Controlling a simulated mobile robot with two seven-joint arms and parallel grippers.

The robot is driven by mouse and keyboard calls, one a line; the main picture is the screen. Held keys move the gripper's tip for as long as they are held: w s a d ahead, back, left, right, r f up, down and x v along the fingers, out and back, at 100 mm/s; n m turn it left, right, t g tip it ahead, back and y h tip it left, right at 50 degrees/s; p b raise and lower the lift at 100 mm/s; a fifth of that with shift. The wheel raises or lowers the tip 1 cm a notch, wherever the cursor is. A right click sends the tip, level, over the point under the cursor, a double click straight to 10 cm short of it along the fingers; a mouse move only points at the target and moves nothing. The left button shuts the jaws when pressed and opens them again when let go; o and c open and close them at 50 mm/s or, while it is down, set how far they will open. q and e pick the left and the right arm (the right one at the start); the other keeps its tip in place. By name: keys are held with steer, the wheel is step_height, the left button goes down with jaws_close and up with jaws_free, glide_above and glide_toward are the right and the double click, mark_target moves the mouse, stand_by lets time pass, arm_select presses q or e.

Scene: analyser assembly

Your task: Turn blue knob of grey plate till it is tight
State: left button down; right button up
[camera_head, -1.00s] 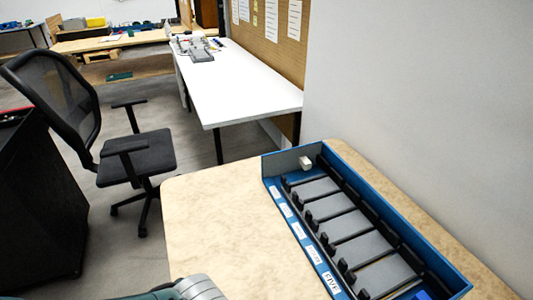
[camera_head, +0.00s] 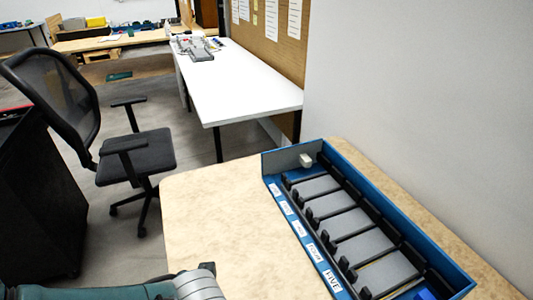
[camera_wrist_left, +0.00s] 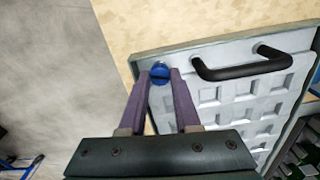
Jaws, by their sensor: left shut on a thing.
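In the left wrist view, the blue knob (camera_wrist_left: 160,72) is at the upper left corner of the grey plate (camera_wrist_left: 222,62). The plate has rows of square recesses and a black handle (camera_wrist_left: 243,69). My left gripper (camera_wrist_left: 161,78) has its two purple fingers on either side of the knob, shut on it. In the head view, only part of my left arm shows at the bottom edge; the knob, the plate and the gripper are outside that view. My right gripper is in neither view.
A blue rack (camera_head: 281,161) with grey slots and labels up to "FIVE" stands on the beige table (camera_head: 215,205). A white wall rises to the right. An office chair (camera_head: 135,150) and a white table (camera_head: 245,85) stand beyond. The table left of the rack is mostly clear.

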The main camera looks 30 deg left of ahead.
arm_select(q)
steer(key=m+b, duration=0.1)
steer(key=m, duration=0.2)
steer(key=shift+m, duration=0.4)
steer(key=m+b, duration=0.1)
steer(key=m, duration=0.2)
steer(key=shift+d, duration=0.1)
steer(key=m+b, duration=0.1)
steer(key=m, duration=0.3)
steer(key=shift+m+b, duration=0.55)
steer(key=shift+m, duration=0.95)
steer(key=shift+r, duration=0.1)
steer(key=c, duration=0.6)
jaws_free()
